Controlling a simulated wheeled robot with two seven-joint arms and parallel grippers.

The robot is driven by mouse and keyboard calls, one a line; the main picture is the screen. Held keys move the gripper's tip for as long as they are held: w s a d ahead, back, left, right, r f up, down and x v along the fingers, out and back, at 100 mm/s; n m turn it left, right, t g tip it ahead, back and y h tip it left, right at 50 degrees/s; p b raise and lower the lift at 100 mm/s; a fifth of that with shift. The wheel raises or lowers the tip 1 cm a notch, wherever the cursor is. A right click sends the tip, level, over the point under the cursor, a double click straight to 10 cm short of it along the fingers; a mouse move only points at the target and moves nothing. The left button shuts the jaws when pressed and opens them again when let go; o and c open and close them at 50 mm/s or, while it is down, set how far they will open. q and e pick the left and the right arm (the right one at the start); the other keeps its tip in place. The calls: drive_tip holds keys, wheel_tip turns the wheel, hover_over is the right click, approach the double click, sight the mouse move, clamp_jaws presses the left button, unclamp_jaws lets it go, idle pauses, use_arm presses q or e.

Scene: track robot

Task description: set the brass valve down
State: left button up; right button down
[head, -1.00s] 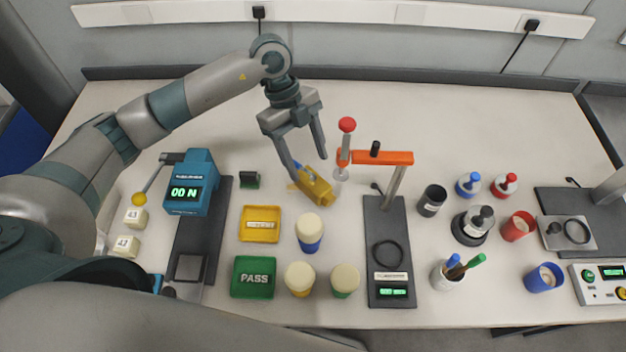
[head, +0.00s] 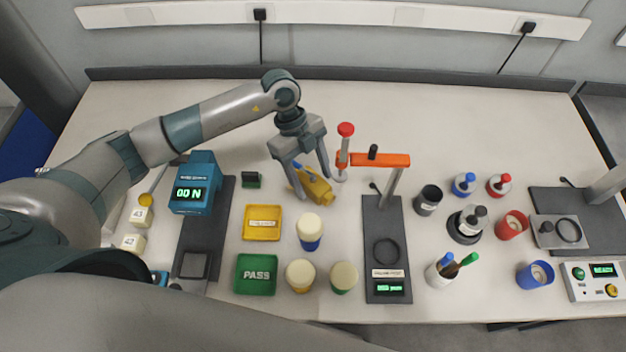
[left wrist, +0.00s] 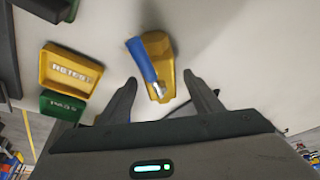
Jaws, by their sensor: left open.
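The brass valve (head: 317,190), a yellow body with a blue lever, lies on the bench left of the orange-armed stand. It also shows in the left wrist view (left wrist: 158,62), just ahead of my fingertips. My left gripper (head: 313,187) is open above the valve, one finger on each side of it in the picture. In the left wrist view the open fingers (left wrist: 161,80) show gaps to the valve; contact is not clear. The left finger hides a little of the valve in the head view. My right gripper is not in view.
The stand with an orange arm (head: 373,160) and red knob is close to the right of the gripper. A yellow tray (head: 262,236), a green PASS tray (head: 256,289) and several capped jars (head: 309,224) are nearer. The bench behind is clear.

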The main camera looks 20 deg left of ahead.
use_arm(q)
drive_tip(key=shift+s+d+f, duration=0.1)
drive_tip(key=shift+d+f, duration=0.1)
drive_tip(key=shift+f, duration=0.3)
clamp_jaws()
drive_tip(key=shift+r, duration=0.1)
